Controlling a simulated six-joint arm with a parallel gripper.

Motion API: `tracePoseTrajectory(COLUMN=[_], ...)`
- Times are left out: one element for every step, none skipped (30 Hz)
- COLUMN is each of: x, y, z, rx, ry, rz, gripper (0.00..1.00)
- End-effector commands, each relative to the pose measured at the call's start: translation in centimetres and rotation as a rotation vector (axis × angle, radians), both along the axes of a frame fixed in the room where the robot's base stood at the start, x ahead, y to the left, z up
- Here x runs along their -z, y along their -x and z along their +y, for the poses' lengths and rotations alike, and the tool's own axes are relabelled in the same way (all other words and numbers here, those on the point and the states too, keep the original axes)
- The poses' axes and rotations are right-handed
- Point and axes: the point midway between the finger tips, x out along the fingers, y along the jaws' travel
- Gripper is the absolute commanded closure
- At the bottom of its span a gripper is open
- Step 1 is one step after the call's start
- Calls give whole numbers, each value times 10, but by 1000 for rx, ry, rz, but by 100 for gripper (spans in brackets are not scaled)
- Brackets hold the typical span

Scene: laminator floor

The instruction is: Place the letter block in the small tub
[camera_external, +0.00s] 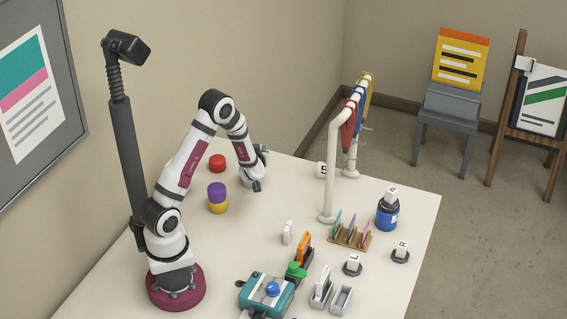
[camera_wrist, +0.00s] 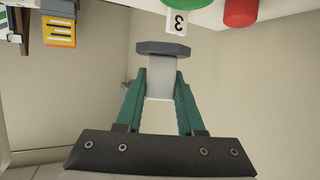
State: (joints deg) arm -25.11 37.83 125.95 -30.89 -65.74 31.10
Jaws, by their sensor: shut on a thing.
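My gripper (camera_external: 257,186) is low over the back left of the table. In the wrist view its teal fingers (camera_wrist: 161,82) are shut on a pale block (camera_wrist: 160,84) with a wide dark grey foot beyond the fingertips. No letter shows on its visible side. White letter blocks marked L (camera_external: 353,260) and R (camera_external: 402,247) stand on dark feet at the front right. A blue tub (camera_external: 387,217) with a dark top stands right of centre, apart from my gripper. Another marked white block (camera_external: 391,192) shows at its top; whether it is inside I cannot tell.
A white rack (camera_external: 332,160) with hanging coloured items stands between my gripper and the tub. A red cylinder (camera_external: 217,163) and a purple-and-yellow stack (camera_external: 217,197) are left of my gripper. A wooden holder (camera_external: 350,238) and teal machine (camera_external: 262,294) stand nearer. The table's middle is fairly clear.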

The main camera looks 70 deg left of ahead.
Motion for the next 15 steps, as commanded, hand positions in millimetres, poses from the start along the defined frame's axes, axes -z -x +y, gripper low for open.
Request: tracePoseTrajectory(x=[8,13,17,20,22,25,28,33,43,49,55,61,64,66,67], y=[5,7,8,9,10,10,11,11,12,12,11,11,11,11,11], z=[14,21,28,33,37,40,42,43,43,43,43,43,43,43,43], rx=[-6,-6,-4,-2,-2,0,0,0,1,1,2,2,1,1,2], ry=[0,0,0,0,-1,-1,0,0,1,1,1,0,0,-1,-1], rz=[3,2,1,1,-1,0,0,1,2,2,2,2,0,0,-1], gripper=[100,100,100,100,100,100,100,100,100,100,100,100,100,100,100])
